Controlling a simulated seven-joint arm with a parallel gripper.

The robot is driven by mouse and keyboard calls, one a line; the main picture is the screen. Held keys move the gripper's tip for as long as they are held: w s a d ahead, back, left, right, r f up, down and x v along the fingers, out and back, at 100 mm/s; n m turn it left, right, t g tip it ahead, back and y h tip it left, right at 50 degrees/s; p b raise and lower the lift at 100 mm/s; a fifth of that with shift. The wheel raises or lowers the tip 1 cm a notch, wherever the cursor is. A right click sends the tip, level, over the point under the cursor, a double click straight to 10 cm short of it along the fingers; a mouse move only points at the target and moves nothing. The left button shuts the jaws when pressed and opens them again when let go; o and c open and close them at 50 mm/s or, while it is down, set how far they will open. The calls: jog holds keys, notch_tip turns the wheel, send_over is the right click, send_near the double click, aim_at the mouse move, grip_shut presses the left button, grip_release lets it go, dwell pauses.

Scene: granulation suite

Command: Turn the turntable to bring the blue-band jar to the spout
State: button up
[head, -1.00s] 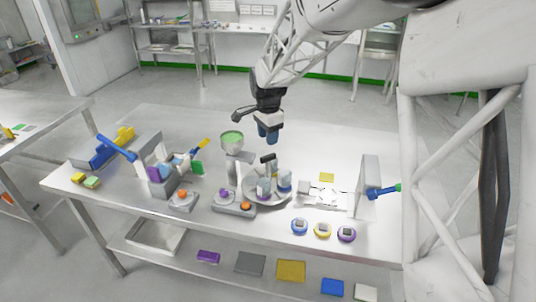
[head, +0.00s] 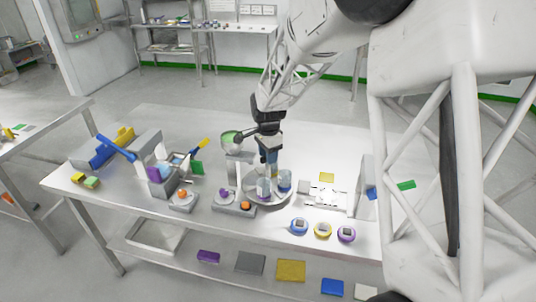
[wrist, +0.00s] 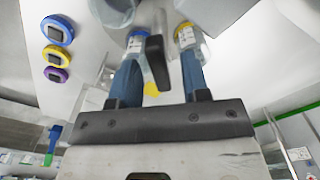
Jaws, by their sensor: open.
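The round grey turntable (head: 284,203) stands on the table with clear jars on it. In the wrist view one jar has a blue band (wrist: 136,42) and another has a yellow band (wrist: 187,36). A dark handle (wrist: 156,58) stands up from the turntable, between my two blue fingers in the wrist view. My gripper (head: 270,166) is open and points down over the turntable; I cannot tell whether a finger touches the handle. The hopper (head: 232,152) with its spout stands just left of the turntable, partly behind my wrist.
A base with a purple and an orange button (head: 246,206) stands in front of the hopper. Blue, yellow and purple round gauges (head: 323,230) sit along the front edge at right. An upright grey panel (head: 366,175) stands at right. The table's back is clear.

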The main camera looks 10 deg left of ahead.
grip_shut()
jog(key=shift+m, duration=9.4)
